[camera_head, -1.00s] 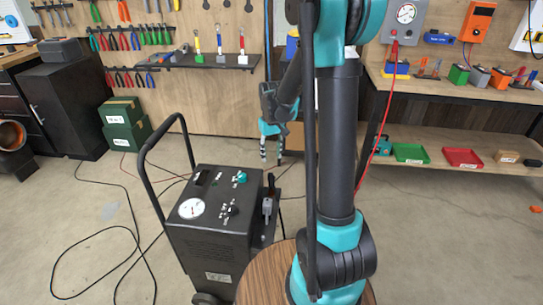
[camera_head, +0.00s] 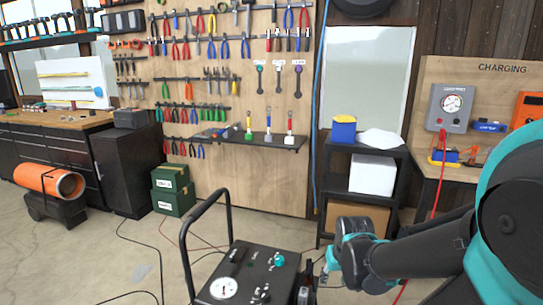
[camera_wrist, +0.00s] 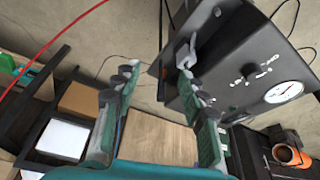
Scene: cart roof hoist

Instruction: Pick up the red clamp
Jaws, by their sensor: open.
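A small red piece (camera_head: 441,138) that may be the red clamp shows below the grey gauge box (camera_head: 452,106) on the charging board. A red cable (camera_head: 438,188) runs down from it; its exact shape is too small to tell. My gripper (camera_head: 326,270) is low, just right of the black cart (camera_head: 250,268). In the wrist view my gripper's (camera_wrist: 155,78) two fingers are spread with nothing between them. A grey clamp-like part (camera_wrist: 186,50) on the cart's side shows by the right fingertip. No red clamp is clear in the wrist view, where a red cable (camera_wrist: 52,48) crosses the upper left.
The cart's tall handle (camera_head: 186,235) stands at its left. A black shelf rack (camera_head: 325,180) with a white box (camera_head: 372,174) stands behind my gripper. My arm hides part of the charging bench. Dark cables lie on the floor at left.

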